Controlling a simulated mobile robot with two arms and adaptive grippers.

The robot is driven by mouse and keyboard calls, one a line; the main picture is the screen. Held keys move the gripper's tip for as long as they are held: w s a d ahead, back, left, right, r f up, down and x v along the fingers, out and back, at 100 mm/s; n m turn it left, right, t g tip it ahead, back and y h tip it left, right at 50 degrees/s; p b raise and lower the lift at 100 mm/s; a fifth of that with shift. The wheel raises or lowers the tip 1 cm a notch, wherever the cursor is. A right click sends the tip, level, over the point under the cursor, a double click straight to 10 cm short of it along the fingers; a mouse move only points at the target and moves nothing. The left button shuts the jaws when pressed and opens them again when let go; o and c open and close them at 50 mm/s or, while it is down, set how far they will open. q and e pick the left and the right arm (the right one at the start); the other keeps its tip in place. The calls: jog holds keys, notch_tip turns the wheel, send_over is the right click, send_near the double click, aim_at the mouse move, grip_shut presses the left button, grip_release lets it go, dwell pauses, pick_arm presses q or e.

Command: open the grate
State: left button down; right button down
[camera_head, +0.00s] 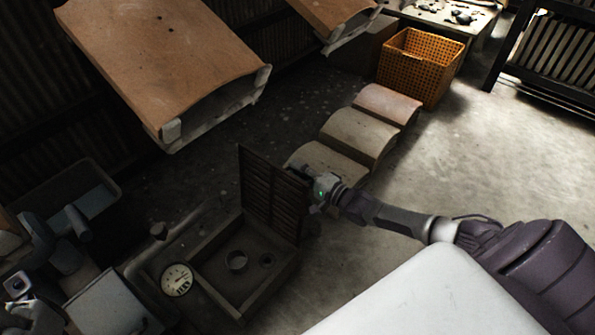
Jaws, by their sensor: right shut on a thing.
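The grate (268,192) is a dark slatted panel. It stands raised, roughly upright, at the back right edge of a square floor pit (238,299). The fingertips are partly hidden at the grate's edge. My left gripper is not in view.
A round white gauge (177,279) sits beside the pit's left side. Several curved blocks (358,136) line the floor behind the grate. An orange basket (419,62) stands farther back. A large brown panel (165,60) hangs at upper left. The floor at right is clear.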

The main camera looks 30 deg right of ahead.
jog(key=c, duration=0.9)
grip_release()
jog(key=shift+c, duration=0.2)
jog(key=v, duration=1.2)
jog(key=shift+f, duration=0.15)
